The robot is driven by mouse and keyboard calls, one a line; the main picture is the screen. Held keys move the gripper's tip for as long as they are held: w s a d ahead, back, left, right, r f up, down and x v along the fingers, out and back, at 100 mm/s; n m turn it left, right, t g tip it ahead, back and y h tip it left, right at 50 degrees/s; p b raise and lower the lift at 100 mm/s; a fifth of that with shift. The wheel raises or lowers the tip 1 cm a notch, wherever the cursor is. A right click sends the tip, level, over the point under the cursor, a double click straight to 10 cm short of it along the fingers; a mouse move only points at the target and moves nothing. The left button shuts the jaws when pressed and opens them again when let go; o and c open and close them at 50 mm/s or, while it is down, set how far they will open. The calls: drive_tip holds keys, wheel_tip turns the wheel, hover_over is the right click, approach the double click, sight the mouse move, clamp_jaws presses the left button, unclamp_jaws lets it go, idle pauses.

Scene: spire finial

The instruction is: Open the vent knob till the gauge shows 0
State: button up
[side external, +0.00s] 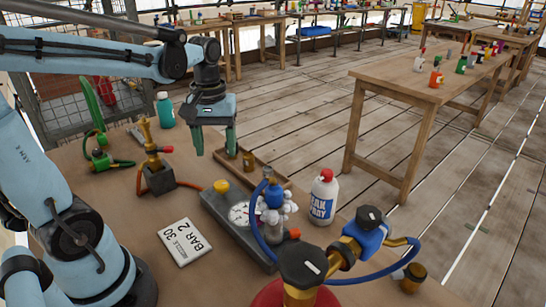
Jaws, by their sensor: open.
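A gauge (239,213) with a white dial sits on a grey block (215,203); its reading is too small to tell. A yellow knob (221,186) is on the block's far end. A blue-and-brass fitting (273,196) stands on the block among pale foam-like lumps. In front are a black knob (370,217) on a blue valve body (365,237) and a larger black knob (303,264) on brass. I cannot tell which one is the vent knob. My gripper (215,153) is open and empty, pointing down above the table, behind the block and apart from every knob.
A white leak spray bottle (323,197) stands right of the block. A blue hose (345,281) loops at the front right. A brass nozzle (148,140) on a dark base and a teal bottle (165,110) stand left of my gripper.

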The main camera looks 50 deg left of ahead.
drive_tip(key=shift+r, duration=1.15)
drive_tip(key=d+f+m+t, duration=0.3)
drive_tip(key=d+m+t, duration=0.4)
drive_tip(key=d+m, duration=0.2)
drive_tip(key=shift+s, duration=0.4)
